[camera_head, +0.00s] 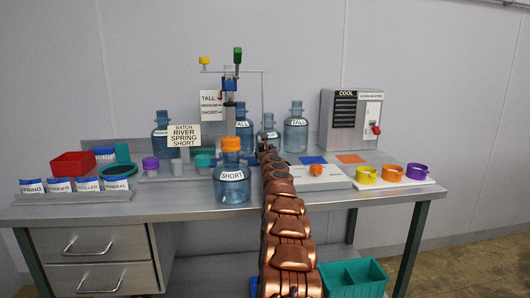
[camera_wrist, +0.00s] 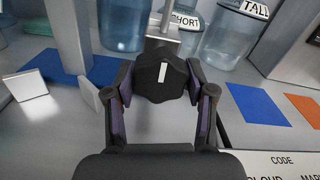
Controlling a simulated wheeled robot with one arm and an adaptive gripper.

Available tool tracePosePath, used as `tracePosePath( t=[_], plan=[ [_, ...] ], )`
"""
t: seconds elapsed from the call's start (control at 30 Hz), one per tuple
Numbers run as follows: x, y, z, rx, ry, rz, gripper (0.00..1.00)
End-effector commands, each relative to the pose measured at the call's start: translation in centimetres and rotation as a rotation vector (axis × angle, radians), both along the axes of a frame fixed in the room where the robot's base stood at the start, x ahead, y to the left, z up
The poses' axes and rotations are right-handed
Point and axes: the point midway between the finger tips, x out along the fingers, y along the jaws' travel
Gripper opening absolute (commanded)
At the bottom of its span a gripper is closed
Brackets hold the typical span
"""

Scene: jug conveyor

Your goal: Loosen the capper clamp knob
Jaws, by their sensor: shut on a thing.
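The black capper clamp knob (camera_wrist: 162,72), lobed and with a white line on its face, sits between the two fingers of my gripper (camera_wrist: 160,88) in the wrist view. The fingers are shut on it from both sides. The white line stands almost upright, leaning slightly. In the head view the capper (camera_head: 229,88) stands at the back of the bench, beside a height scale (camera_head: 211,105) reading TALL, MEDIUM and SHORT. My arm reaches the capper's right side there, and the knob cannot be made out.
A jug labelled SHORT (camera_head: 232,187) with an orange cap stands left of my arm. Other blue jugs, including a TALL one (camera_head: 296,132), stand behind.

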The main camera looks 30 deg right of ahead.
Motion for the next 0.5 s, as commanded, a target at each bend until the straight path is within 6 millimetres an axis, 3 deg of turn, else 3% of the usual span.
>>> tracePosePath(
  t=[0.5],
  plan=[
    [0.02,0.00,-0.14,-0.354,0.151,0.002,0.20]
  ],
)
